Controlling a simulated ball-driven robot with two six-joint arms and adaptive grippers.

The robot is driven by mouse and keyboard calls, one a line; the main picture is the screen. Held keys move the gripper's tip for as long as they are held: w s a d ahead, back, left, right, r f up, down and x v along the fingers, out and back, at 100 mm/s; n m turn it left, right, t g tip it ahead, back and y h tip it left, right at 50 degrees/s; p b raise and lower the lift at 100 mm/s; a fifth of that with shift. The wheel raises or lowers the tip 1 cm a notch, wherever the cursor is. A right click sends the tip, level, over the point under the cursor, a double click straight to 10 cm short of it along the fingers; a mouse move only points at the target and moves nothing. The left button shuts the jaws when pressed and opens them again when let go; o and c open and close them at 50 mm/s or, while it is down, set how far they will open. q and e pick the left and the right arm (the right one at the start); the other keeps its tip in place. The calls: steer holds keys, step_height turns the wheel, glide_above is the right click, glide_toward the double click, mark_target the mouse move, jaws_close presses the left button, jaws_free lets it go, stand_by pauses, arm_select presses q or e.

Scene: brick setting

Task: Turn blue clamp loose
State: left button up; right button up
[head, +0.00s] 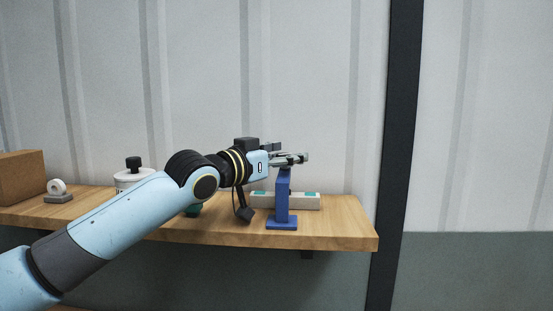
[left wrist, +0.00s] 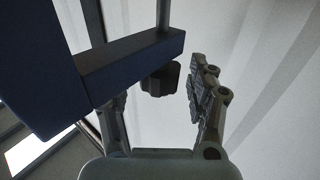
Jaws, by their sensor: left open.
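The blue clamp (head: 283,200) stands upright on the wooden shelf near its right end. Its top is partly hidden by my left gripper (head: 291,158), which reaches in from the left at that height. In the left wrist view, the clamp's blue body and arm (left wrist: 130,66) fill the upper left. A dark knob (left wrist: 162,79) sits under the arm, with a grey rod (left wrist: 163,15) above it. My left gripper (left wrist: 160,98) is open there, with the knob between its fingers. The right finger is apart from the knob; the left finger is partly hidden behind the clamp arm.
The wooden shelf (head: 340,233) also bears a pale block with teal patches (head: 306,201) behind the clamp. Farther left are a white jar with a black top (head: 130,177), a tape roll on a stand (head: 58,190) and a brown box (head: 20,176). The shelf's right end is clear.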

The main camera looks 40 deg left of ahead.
arm_select(q)
steer(key=s+a, duration=0.1)
steer(key=s, duration=1.1)
steer(key=shift+a, duration=0.15)
